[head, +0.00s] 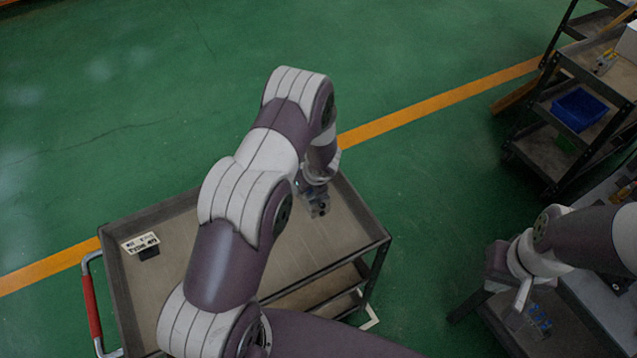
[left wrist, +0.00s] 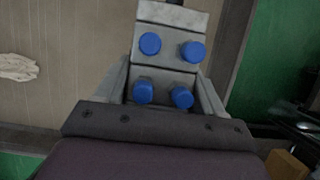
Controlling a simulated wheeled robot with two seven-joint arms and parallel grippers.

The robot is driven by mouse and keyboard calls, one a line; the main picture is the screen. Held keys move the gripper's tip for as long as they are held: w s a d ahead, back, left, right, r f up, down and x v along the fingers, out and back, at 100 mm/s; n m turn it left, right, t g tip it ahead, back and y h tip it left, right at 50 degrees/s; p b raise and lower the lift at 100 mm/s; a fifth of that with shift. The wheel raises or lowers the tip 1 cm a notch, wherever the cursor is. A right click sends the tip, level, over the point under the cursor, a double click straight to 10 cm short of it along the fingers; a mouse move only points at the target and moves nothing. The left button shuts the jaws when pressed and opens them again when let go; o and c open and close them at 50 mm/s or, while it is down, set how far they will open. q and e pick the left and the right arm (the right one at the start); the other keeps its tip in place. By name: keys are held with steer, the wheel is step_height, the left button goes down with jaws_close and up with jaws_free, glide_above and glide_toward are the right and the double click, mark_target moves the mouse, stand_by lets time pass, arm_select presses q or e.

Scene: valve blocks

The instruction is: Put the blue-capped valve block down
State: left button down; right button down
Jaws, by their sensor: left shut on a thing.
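The blue-capped valve block (left wrist: 168,45) is a grey metal block with several round blue caps, seen close up in the left wrist view. My left gripper (left wrist: 165,88) is shut on it, with a finger on each side. In the head view my left gripper (head: 314,187) points down over the right part of the cart's top tray (head: 180,240). The block is small and partly hidden there, and I cannot tell whether it touches the tray. My right gripper (head: 507,287) is at the lower right, with its fingers apart and nothing visible between them.
A blue item (head: 539,318) lies on a grey surface below my right gripper. A shelf rack with a blue bin (head: 579,109) stands at right. The tray looks largely bare.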

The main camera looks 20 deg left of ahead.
arm_select(q)
steer(key=a+f, duration=0.2)
steer(key=s+a+f, duration=0.1)
steer(key=a+f, duration=0.1)
steer(key=f, duration=0.1)
steer(key=a+f, duration=0.2)
steer(key=shift+s+a+f+p, duration=0.15)
steer(key=shift+f+p, duration=0.2)
steer(key=shift+f, duration=0.1)
steer(key=shift+c, duration=0.6)
jaws_free()
steer(key=shift+s, duration=0.15)
